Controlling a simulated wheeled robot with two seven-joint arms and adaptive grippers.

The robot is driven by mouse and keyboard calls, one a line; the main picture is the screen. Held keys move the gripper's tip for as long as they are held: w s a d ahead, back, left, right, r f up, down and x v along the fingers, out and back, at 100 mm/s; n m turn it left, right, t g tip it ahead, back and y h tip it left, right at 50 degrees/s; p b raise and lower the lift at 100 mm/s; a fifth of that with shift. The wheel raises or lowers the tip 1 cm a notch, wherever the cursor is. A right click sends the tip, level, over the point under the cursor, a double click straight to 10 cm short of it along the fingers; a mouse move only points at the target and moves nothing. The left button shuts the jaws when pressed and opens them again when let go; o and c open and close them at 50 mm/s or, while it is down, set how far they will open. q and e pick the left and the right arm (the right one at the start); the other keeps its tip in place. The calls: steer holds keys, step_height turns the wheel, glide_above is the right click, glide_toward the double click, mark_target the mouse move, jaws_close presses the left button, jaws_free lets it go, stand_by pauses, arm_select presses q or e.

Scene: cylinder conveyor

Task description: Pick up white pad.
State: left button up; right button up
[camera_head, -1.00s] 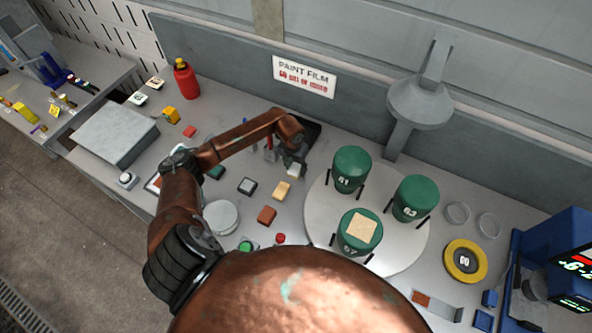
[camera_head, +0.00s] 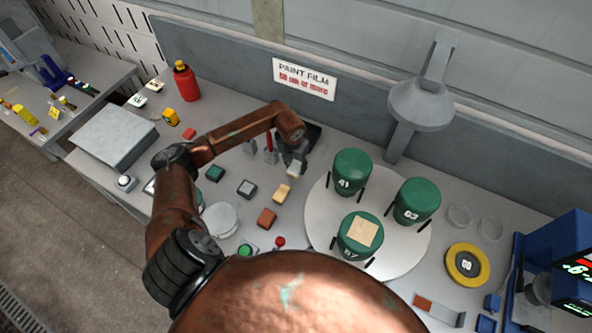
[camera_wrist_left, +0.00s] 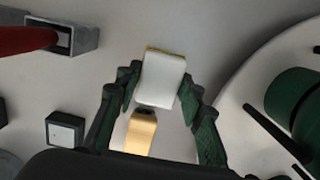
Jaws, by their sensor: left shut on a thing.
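The white pad (camera_wrist_left: 163,82) is a small white block with a yellowish edge. In the left wrist view it sits between the dark green fingers of my left gripper (camera_wrist_left: 160,73), which are shut on it. In the head view, my left gripper (camera_head: 294,166) is over the bench, left of the turntable, pointing down. The pad shows there as a pale patch (camera_head: 293,171) at the fingertips. I cannot tell whether it is clear of the bench top. My right gripper is not in view.
A cream-and-yellow block (camera_head: 282,193) is close by in front, with a grey block (camera_head: 247,188) and a red-brown block (camera_head: 266,218). The round turntable (camera_head: 407,253) with green canisters (camera_head: 351,171) stands to the right. A red bottle (camera_head: 186,82) stands at the back left.

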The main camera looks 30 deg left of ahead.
mark_target(296, 173)
arm_select(q)
steer(key=s+r, duration=0.1)
steer(key=s+d+r, duration=0.2)
steer(key=r, duration=0.1)
steer(key=s+d+r+b, duration=0.1)
steer(key=s+d+r, duration=0.4)
steer(key=s, duration=0.3)
steer(key=shift+d+b, duration=0.3)
steer(key=shift+b, duration=0.05)
